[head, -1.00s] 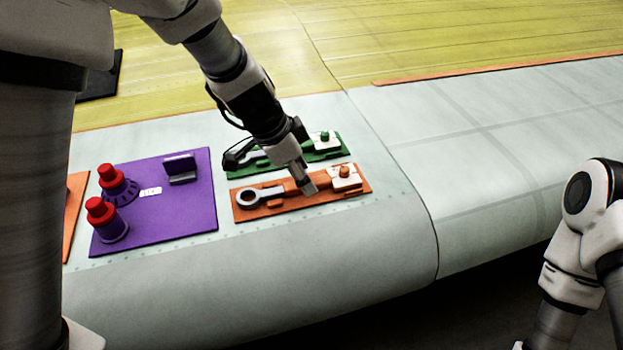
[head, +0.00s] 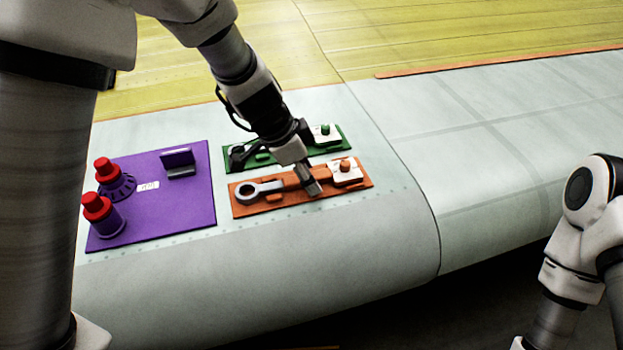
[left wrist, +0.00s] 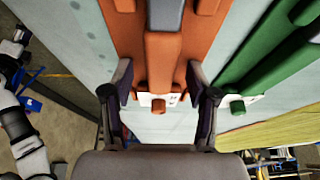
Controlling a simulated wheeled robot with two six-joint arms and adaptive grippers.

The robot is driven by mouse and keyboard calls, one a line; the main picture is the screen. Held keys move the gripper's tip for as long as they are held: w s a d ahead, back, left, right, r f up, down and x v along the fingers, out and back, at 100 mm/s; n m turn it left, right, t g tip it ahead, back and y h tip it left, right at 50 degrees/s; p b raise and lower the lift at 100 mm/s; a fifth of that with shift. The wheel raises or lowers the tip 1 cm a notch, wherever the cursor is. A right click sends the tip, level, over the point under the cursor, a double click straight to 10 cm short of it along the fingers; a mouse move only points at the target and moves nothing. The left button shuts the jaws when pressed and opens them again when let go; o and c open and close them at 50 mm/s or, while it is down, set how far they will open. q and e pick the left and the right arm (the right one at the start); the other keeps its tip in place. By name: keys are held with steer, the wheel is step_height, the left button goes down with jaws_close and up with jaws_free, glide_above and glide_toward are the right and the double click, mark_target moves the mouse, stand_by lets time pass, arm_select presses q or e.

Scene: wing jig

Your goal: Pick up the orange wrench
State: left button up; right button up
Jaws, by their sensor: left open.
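The orange wrench lies on an orange board (head: 277,207) on the grey wing skin. Its grey ring end (head: 246,192) points left and its orange handle (head: 287,182) runs right, partly covered by my gripper. My left gripper (head: 309,187) is low over the handle. In the left wrist view my left gripper (left wrist: 160,95) is open, with one finger on each side of the orange handle (left wrist: 161,65). I see no grip on it, and cannot tell how deep the fingers reach. My right arm shows at the right edge of the head view; its gripper is out of view.
A green board (head: 272,161) with a dark tool lies just behind the orange one. A purple board (head: 185,214) with red-topped posts (head: 97,205) and a small upright block stands to the left. The wing skin to the right is clear.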

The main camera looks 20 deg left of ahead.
arm_select(q)
steer(key=shift+f, duration=0.1)
steer(key=c, duration=0.8)
jaws_close()
steer(key=shift+s, duration=0.1)
